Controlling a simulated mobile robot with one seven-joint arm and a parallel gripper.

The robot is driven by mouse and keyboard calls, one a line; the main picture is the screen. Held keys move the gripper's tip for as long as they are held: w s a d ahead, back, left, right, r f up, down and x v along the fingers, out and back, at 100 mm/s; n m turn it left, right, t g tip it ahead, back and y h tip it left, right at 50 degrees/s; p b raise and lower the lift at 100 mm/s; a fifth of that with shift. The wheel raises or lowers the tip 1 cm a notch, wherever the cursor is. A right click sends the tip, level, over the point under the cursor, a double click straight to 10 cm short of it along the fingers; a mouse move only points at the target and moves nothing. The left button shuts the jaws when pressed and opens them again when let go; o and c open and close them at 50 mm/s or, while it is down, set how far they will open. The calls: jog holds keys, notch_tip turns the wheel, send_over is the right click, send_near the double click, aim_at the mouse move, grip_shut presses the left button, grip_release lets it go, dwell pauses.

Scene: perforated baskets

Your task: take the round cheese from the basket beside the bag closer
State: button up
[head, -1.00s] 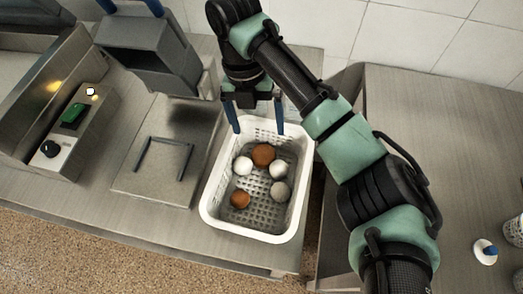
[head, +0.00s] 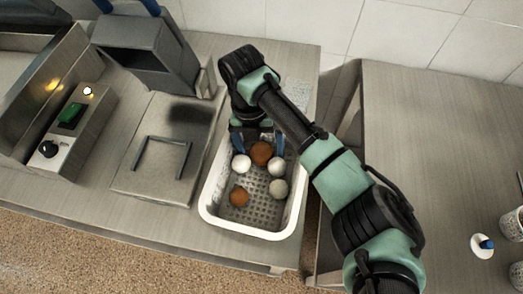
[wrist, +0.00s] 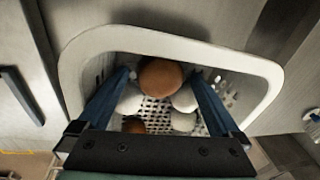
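The white perforated basket (head: 208,207) stands on the steel counter and holds several round items. The largest is a brown-orange ball (head: 262,153) at the far side. A white ball (head: 241,164) and another white ball (head: 277,167) lie in front of it to left and right. A greyish ball (head: 278,188) and a smaller brown-orange ball (head: 239,196) lie nearer. I cannot tell for sure which is the round cheese. My gripper (head: 258,148) is open, its blue fingers reaching into the basket's far end. In the wrist view, the large ball (wrist: 160,77) shows between the fingertips; contact is unclear.
Left of the basket are a grey plate with a dark bracket (head: 162,157), a machine with a green switch (head: 71,115) and a dark grey housing (head: 148,55). A second counter (head: 430,140) stands right, across a gap, with containers at its right edge.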

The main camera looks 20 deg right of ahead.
jog(key=c, duration=1.3)
